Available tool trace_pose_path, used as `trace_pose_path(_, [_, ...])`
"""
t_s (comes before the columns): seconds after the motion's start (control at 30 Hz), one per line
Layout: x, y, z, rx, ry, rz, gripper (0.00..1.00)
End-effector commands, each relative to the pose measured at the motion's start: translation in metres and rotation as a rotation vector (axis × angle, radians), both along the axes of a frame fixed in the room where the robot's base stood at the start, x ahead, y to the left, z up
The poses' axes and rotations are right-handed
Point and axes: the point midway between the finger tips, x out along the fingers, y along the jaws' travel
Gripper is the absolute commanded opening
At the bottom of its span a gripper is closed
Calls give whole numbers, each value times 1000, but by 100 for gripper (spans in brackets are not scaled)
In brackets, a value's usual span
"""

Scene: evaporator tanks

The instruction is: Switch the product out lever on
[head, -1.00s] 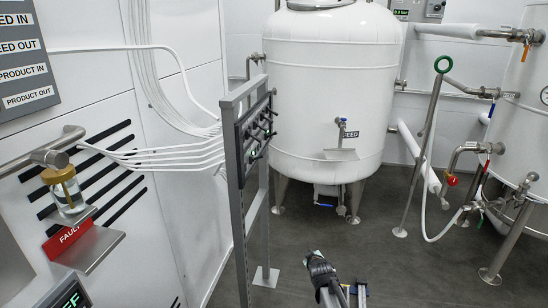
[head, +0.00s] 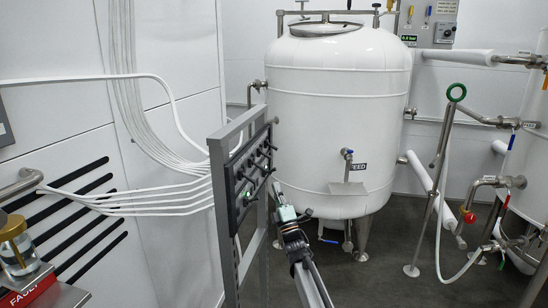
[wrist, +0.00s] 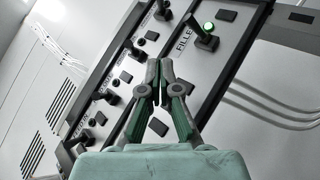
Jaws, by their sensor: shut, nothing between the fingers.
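A dark control panel (head: 250,165) with several small black levers stands on a grey metal frame; it shows tilted in the wrist view (wrist: 185,65). One lever (wrist: 205,38) there has a lit green light, beside lettering that reads "FILLE". More levers (wrist: 130,50) run down the panel's left part. My gripper (head: 278,188) is just right of the panel, pointing up. In the wrist view my gripper (wrist: 158,75) is shut and empty, its fingers covering part of the panel's middle.
A white tank (head: 340,110) stands behind the panel. White cables (head: 130,202) run from the left wall to the panel. Another tank (head: 525,160) with pipes and a hose stands at the right.

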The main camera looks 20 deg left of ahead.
Motion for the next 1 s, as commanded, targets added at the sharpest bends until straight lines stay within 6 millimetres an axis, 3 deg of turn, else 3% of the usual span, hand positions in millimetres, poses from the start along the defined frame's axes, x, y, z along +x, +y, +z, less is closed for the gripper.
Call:
trace_pose_path(0.57, [4,4,4,-9,-5,-11,0])
trace_pose_path(1.0, [39,39,49,-9,-5,-10,0])
